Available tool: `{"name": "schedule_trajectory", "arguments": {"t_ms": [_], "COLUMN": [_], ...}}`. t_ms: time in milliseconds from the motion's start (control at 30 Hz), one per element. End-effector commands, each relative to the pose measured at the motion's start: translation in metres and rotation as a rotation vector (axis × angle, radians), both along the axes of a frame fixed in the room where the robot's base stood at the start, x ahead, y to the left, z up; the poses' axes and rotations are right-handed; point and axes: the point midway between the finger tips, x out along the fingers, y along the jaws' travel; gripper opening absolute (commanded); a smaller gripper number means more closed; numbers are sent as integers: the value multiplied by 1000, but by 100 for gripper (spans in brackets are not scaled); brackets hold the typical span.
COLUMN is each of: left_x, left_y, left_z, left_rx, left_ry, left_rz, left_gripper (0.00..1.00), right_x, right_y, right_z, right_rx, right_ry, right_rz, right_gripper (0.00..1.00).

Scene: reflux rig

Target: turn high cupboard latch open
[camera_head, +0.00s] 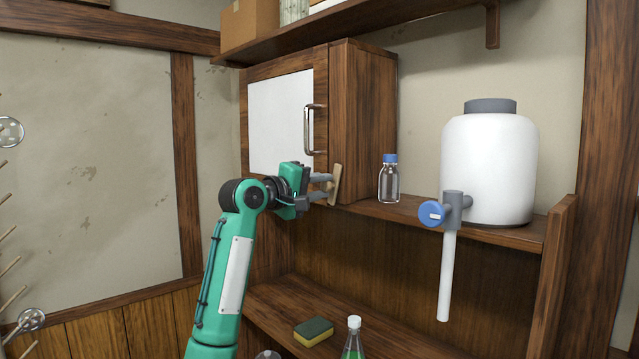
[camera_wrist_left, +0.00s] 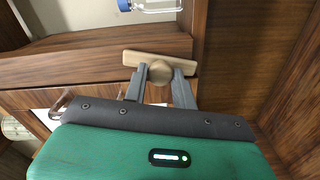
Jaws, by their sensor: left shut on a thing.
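The high cupboard (camera_head: 362,110) is a wooden box with a white-panelled door (camera_head: 281,122) and a metal bar handle (camera_head: 308,130). The door looks shut. The latch (camera_head: 336,184) is a light wooden bar at the cupboard's lower front corner; it stands nearly upright in the head view. In the left wrist view the latch bar (camera_wrist_left: 133,58) lies across the cupboard edge, with a round knob (camera_wrist_left: 160,72) in front. My left gripper (camera_head: 322,187) is shut on the knob, with one finger on each side of it. My right gripper is not in view.
A blue-capped glass bottle (camera_head: 389,180) and a white tank (camera_head: 490,165) with a blue tap (camera_head: 432,213) stand on the shelf right of the cupboard. A sponge (camera_head: 313,331) and a green bottle (camera_head: 353,340) are below. A cardboard box (camera_head: 250,22) sits above.

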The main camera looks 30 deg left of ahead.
Motion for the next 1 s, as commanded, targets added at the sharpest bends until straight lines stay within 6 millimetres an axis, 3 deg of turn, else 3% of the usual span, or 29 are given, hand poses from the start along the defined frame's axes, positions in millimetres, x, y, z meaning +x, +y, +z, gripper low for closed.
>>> {"name": "schedule_trajectory", "arguments": {"t_ms": [400,1000], "left_x": [0,0], "left_y": [0,1], "left_z": [1,0], "left_rx": [-213,-255], "left_ry": [72,86], "left_rz": [0,0], "left_gripper": [4,4], "right_x": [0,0], "right_y": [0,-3], "right_z": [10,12], "right_rx": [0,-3], "right_ry": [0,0], "right_rz": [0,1], "right_gripper": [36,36]}}
